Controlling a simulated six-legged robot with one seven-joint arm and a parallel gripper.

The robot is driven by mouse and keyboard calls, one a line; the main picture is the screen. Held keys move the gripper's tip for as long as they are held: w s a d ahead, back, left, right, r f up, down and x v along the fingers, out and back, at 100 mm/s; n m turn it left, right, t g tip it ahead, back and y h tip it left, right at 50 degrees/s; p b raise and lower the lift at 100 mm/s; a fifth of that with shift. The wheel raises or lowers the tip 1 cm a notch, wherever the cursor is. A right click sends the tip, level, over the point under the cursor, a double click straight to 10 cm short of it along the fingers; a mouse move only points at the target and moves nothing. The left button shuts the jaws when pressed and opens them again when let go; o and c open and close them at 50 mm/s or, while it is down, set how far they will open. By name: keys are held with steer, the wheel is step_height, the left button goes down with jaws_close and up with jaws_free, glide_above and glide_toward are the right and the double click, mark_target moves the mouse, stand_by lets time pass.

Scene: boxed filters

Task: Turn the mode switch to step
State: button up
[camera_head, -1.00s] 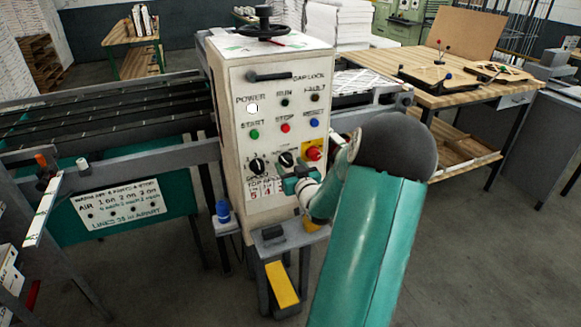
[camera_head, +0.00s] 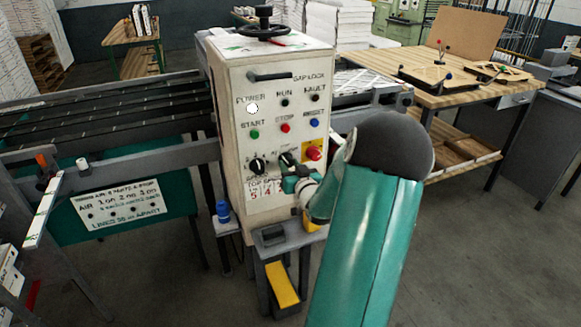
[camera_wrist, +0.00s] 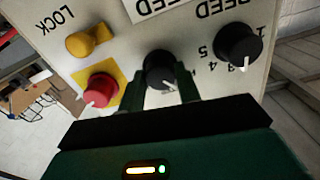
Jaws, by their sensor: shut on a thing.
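The mode switch, a black knob with a white pointer mark, is on the front of the white control cabinet (camera_head: 235,110). In the wrist view the mode switch (camera_wrist: 158,66) sits between the two fingers of my gripper (camera_wrist: 158,92), which is shut on it. Its white mark points down and slightly right in that upside-down view. In the head view the switch (camera_head: 287,159) is small and partly crowded by my gripper (camera_head: 291,178), so its setting is hard to read there. The labels around it are largely hidden by the fingers.
A numbered black speed knob (camera_wrist: 238,45) is beside the switch. On the other side are a red button (camera_wrist: 101,90) on a yellow plate and a yellow lock knob (camera_wrist: 88,41). A yellow pedal (camera_head: 282,285) stands below the cabinet; a workbench (camera_head: 440,85) is at right.

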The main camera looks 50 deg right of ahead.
steer(key=m, duration=0.3)
steer(key=shift+m, duration=2.1)
steer(key=o, duration=1)
steer(key=shift+s+a, duration=0.1)
steer(key=v, duration=1.3)
steer(key=shift+s+a, duration=0.15)
steer(key=shift+s, duration=0.1)
steer(key=shift+w, duration=0.1)
